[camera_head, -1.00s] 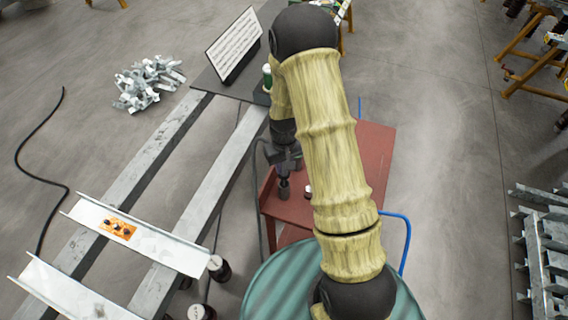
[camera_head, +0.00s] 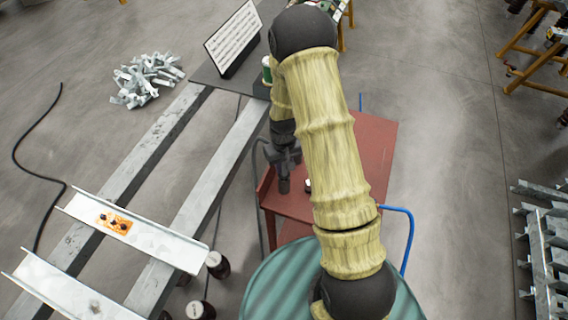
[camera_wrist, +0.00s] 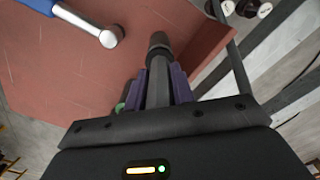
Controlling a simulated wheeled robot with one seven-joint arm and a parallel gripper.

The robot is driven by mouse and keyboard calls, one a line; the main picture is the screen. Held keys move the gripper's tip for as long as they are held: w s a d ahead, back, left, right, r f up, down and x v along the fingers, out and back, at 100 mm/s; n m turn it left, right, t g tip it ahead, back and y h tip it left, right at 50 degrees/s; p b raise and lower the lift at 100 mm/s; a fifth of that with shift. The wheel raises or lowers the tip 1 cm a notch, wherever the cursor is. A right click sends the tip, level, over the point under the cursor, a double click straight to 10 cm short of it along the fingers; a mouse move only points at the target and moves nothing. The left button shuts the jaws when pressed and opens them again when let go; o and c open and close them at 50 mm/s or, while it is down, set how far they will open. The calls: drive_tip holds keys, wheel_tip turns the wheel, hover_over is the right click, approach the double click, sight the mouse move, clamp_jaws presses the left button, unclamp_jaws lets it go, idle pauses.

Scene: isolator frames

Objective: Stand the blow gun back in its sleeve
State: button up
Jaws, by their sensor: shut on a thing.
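My gripper (camera_head: 284,172) points down over the left part of the red cart top in the head view. In the wrist view its purple-sided fingers (camera_wrist: 162,88) are shut on a dark, narrow cylindrical piece, which I take to be the blow gun (camera_wrist: 158,48). Its wider dark end points away from my gripper. In the head view a dark cylinder (camera_head: 284,186) shows below my gripper. I cannot make out a separate sleeve, nor tell whether the dark end touches anything. My arm hides part of the cart.
The red cart (camera_head: 372,150) carries a tool with a blue handle and silver end (camera_wrist: 90,28). A ribbed green drum (camera_head: 275,285) stands in front. Steel rails (camera_head: 215,165) with white channels (camera_head: 150,240) lie left.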

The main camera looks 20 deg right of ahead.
drive_tip(key=shift+f+b, duration=0.5)
drive_tip(key=shift+f, duration=0.35)
drive_tip(key=o, duration=1.1)
drive_tip(key=shift+c, duration=0.2)
drive_tip(key=shift+r, duration=0.15)
wheel_tip(320, 180, up, 17)
drive_tip(key=b, duration=0.2)
drive_tip(key=shift+r, duration=0.1)
drive_tip(key=s+r+m+t, duration=0.1)
drive_tip(key=s+r+t, duration=0.1)
drive_tip(key=s, duration=1.2)
drive_tip(key=shift+s+m+t, duration=0.2)
drive_tip(key=shift+m+t, duration=0.1)
drive_tip(key=shift+m, duration=0.1)
